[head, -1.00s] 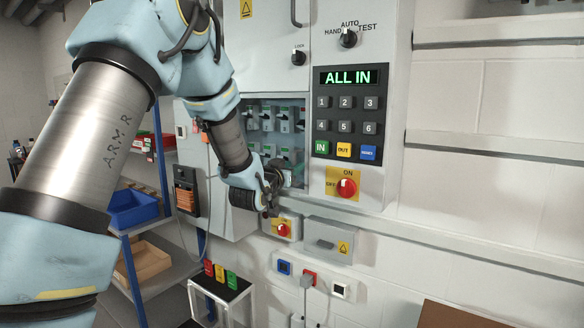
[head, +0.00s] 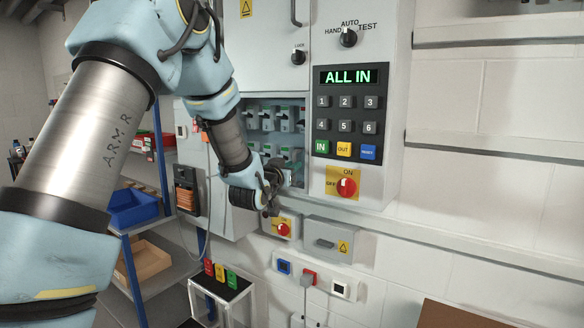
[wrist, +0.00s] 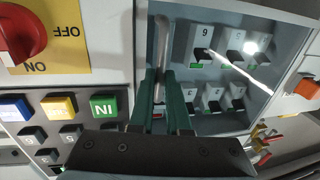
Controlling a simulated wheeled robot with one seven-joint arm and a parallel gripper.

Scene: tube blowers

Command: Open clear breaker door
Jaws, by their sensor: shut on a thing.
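The clear breaker door covers a recessed bay of several breaker switches (head: 268,118) in the wall cabinet. In the wrist view, which is turned upside down, the switches (wrist: 208,42) show through the pane, with a bright glare streak across it. A pale upright bar handle (wrist: 161,40) stands at the bay's edge beside the keypad panel. My gripper (wrist: 164,78) has its green fingers shut on this handle. I cannot tell whether the door is ajar.
The keypad panel (head: 346,130) reads "ALL IN", with a red rotary switch (head: 347,187) below it. Another red switch (head: 283,229) and a grey box (head: 335,240) sit just below my gripper. A shelf with a blue bin (head: 132,208) is at left.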

